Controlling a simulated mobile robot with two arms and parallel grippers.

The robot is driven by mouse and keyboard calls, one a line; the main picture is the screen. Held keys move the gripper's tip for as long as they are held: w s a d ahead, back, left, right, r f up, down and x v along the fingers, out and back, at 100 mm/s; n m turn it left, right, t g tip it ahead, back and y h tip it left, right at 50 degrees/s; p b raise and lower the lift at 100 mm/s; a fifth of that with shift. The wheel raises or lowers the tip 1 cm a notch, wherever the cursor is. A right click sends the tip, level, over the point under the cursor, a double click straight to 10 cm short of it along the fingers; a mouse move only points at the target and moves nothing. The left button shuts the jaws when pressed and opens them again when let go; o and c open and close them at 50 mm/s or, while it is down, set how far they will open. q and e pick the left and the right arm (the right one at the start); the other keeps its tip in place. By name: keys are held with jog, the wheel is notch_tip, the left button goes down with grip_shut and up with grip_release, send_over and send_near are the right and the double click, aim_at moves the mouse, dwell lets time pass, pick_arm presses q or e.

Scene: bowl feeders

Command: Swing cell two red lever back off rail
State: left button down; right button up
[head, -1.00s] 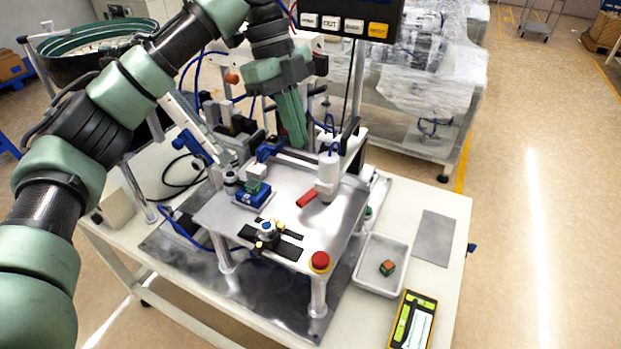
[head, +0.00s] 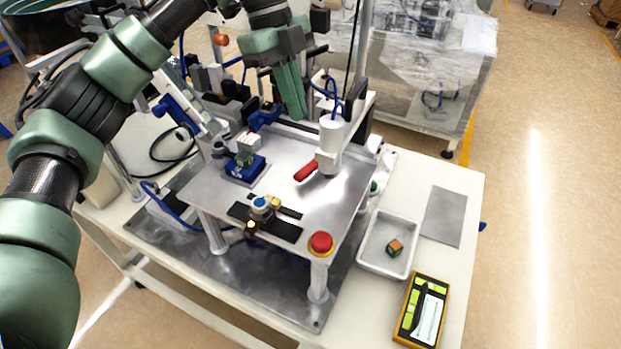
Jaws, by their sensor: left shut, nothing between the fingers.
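The red lever (head: 306,171) sticks out to the left from the white cylindrical unit (head: 330,140) on the right part of the raised metal plate (head: 215,195). My left gripper (head: 299,117) points down with its green fingers closed and empty. In the picture it is above and left of the white unit, apart from the red lever. The rail and any cell label cannot be made out. My right gripper does not show.
A blue fixture (head: 245,169), a black clamp with a blue knob (head: 262,205) and a red stop button (head: 321,243) are on the plate. A yellow-black case (head: 421,310) lies in front.

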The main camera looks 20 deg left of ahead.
pick_arm(q)
jog(key=x, duration=0.9)
jog(key=a+b+x, duration=0.1)
jog(key=x, duration=0.3)
jog(key=shift+w+d+f, duration=0.1)
jog(key=shift+w+f, duration=0.05)
jog(key=shift+f, duration=0.3)
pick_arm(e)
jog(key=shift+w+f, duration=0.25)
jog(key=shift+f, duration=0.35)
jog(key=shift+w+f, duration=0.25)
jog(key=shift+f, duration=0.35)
